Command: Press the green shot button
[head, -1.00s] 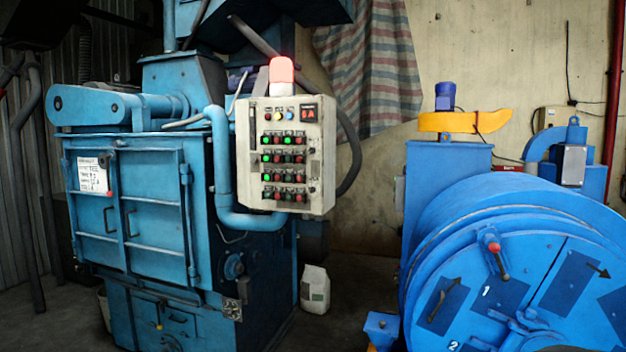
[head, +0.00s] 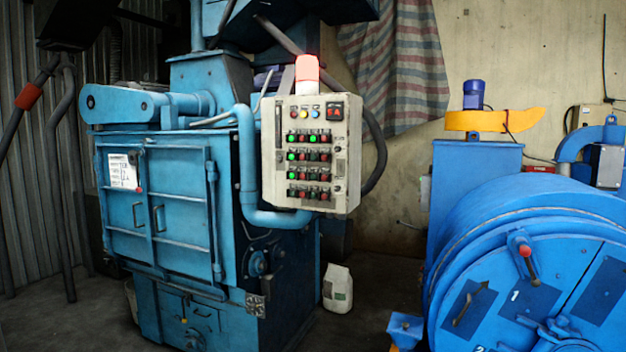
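A pale control panel (head: 345,150) hangs on the right side of the blue blasting machine (head: 160,200) in the head view. It carries several rows of small green and red buttons (head: 310,156), some of the green ones lit. The labels are too small to read, so I cannot tell which green button is the shot button. A red lamp (head: 307,68) glows on top of the panel. My gripper is not in view.
A large blue drum machine (head: 500,200) with a red-knobbed lever stands on the right. A white bag (head: 338,288) sits on the floor between the machines. A blue pipe (head: 247,170) runs beside the panel. Dark floor shows below the bag.

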